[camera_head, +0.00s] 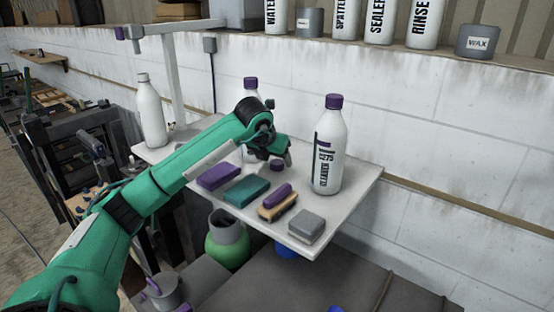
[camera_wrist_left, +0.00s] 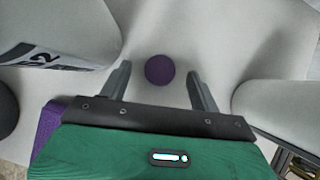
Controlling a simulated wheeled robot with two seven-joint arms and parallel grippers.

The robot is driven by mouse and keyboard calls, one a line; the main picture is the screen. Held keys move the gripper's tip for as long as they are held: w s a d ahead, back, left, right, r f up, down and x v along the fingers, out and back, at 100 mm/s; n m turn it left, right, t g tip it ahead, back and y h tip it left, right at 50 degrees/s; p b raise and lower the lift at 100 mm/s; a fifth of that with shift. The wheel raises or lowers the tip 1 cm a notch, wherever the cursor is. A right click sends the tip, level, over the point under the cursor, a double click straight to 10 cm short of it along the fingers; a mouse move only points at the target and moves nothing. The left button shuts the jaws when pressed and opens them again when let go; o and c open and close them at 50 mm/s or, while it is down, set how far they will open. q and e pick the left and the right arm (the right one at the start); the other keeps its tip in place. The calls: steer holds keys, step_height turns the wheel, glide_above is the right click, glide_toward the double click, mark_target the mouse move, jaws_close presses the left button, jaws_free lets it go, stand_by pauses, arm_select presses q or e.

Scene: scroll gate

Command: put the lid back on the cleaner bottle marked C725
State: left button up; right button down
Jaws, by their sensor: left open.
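A loose purple lid (camera_head: 277,165) lies on the white table, just below my left gripper (camera_head: 286,157). In the left wrist view the lid (camera_wrist_left: 159,69) shows as a round disc between the two spread fingers of my left gripper (camera_wrist_left: 160,85), not gripped. A white bottle (camera_head: 150,112) without a purple cap stands at the table's left end; no label shows on it. A purple-capped bottle (camera_head: 329,155) with a dark printed label stands to the right. Another purple-capped bottle (camera_head: 250,86) is partly hidden behind my left arm. I cannot read C725 on any bottle.
A purple block (camera_head: 219,176), a teal block (camera_head: 246,190), a brush (camera_head: 277,204) and a grey block (camera_head: 306,226) lie along the table's front. In the left wrist view, bottles stand close on both sides of the gripper. A wall shelf holds labelled bottles.

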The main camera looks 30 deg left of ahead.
mark_target(276, 163)
arm_select(q)
steer(key=shift+x, duration=0.75)
steer(key=shift+c, duration=0.4)
steer(key=c, duration=0.9)
steer(key=shift+c, duration=0.2)
steer(key=shift+r, duration=0.15)
steer(key=shift+r, duration=0.5)
step_height(276, 163, up, 19)
steer(key=b, duration=0.4)
